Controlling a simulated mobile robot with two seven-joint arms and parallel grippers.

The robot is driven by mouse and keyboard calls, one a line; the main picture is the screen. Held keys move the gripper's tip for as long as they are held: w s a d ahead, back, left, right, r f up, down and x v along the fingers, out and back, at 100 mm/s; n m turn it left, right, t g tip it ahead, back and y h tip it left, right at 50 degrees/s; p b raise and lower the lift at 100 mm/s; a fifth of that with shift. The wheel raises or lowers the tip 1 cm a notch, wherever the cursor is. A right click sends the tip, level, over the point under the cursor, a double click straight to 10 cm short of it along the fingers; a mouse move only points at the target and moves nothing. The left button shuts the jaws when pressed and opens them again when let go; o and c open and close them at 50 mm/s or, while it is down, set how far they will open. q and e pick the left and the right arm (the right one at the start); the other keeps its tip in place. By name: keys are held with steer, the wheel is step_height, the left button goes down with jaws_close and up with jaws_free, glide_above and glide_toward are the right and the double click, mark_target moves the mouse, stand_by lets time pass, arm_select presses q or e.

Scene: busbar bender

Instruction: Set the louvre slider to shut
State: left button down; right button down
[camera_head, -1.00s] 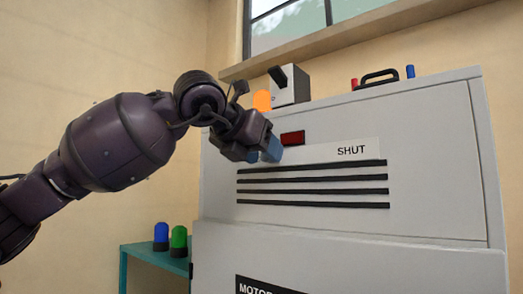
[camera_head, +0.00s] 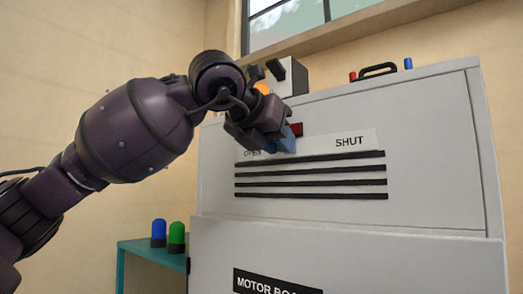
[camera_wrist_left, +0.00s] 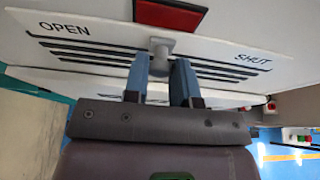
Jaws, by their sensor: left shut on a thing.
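The louvre slider's pale grey knob (camera_wrist_left: 161,47) shows in the left wrist view, roughly midway between the OPEN label (camera_wrist_left: 64,29) and the SHUT label (camera_wrist_left: 253,61). My left gripper (camera_wrist_left: 160,68) is shut on the knob, one blue fingertip at each side. In the head view my left gripper (camera_head: 286,142) is at the white label strip (camera_head: 315,146), between OPEN and SHUT (camera_head: 349,141), and hides the knob. Dark louvre slats (camera_head: 310,174) run just below the strip. My right gripper is in neither view.
A red panel (camera_head: 297,129) sits just above the strip. The grey cabinet (camera_head: 430,160) carries a switch box (camera_head: 292,77), an orange lamp and a black handle (camera_head: 377,69) on top. Blue and green lamps stand on a teal table (camera_head: 130,243). The strip towards SHUT is clear.

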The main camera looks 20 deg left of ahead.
arm_select(q)
steer(key=d, duration=0.2)
steer(key=s+d, duration=0.2)
steer(key=d, duration=0.1)
steer(key=shift+s+d+b, duration=0.1)
steer(key=shift+d+b, duration=0.25)
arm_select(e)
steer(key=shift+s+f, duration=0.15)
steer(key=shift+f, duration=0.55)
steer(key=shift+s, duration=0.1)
arm_select(q)
steer(key=c, duration=1.3)
jaws_free()
steer(key=o, duration=0.4)
steer(key=shift+d, duration=0.2)
steer(key=shift+c, duration=0.2)
steer(key=shift+a, duration=0.1)
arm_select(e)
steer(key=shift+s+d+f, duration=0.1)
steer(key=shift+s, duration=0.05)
